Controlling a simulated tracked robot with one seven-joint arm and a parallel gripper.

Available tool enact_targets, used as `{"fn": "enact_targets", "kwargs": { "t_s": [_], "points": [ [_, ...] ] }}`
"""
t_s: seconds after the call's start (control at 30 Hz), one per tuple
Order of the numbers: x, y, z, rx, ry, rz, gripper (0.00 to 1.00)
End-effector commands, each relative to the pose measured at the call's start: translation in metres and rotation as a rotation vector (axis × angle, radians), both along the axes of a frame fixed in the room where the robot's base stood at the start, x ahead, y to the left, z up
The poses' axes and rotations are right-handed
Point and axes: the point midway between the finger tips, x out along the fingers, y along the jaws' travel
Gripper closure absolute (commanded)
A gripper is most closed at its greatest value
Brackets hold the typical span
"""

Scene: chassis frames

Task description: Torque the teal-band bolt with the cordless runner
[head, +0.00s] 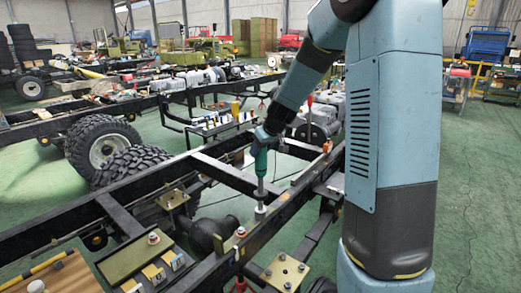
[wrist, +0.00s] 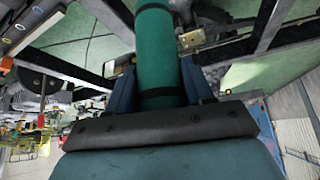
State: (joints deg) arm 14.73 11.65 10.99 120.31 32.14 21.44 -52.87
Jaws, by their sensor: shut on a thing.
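My gripper (head: 261,142) is above the near rail of the chassis frame, shut on the cordless runner (head: 260,162), a green-teal cylinder held upright with a grey shaft below. In the wrist view the runner (wrist: 155,50) is a green cylinder with black rings between the dark fingers of my gripper (wrist: 160,92). The shaft's lower end meets a pale white collar (head: 260,211) on the rail; I cannot tell whether it is seated. No teal band can be made out; whatever lies under the runner's end is hidden. A red-marked bolt (head: 240,232) stands nearer on the rail.
The chassis rail (head: 292,198) runs diagonally, with crossmembers (head: 225,175) to its left. Brass plates with bolts (head: 286,271) sit in front. A tray of labelled parts (head: 152,262) is at lower left. Green floor is open at right.

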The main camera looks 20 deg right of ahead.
Motion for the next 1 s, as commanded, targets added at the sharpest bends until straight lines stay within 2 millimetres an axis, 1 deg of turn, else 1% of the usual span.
{"fn": "enact_targets", "kwargs": {
  "t_s": [0.13, 0.33, 1.0],
  "points": [
    [-0.001, 0.0, -0.002, 0.001, 0.005, 0.001, 1.0],
    [-0.001, 0.0, 0.001, 0.002, 0.004, 0.001, 1.0],
    [0.001, 0.001, 0.023, 0.001, -0.003, 0.0, 1.0]
  ]
}}
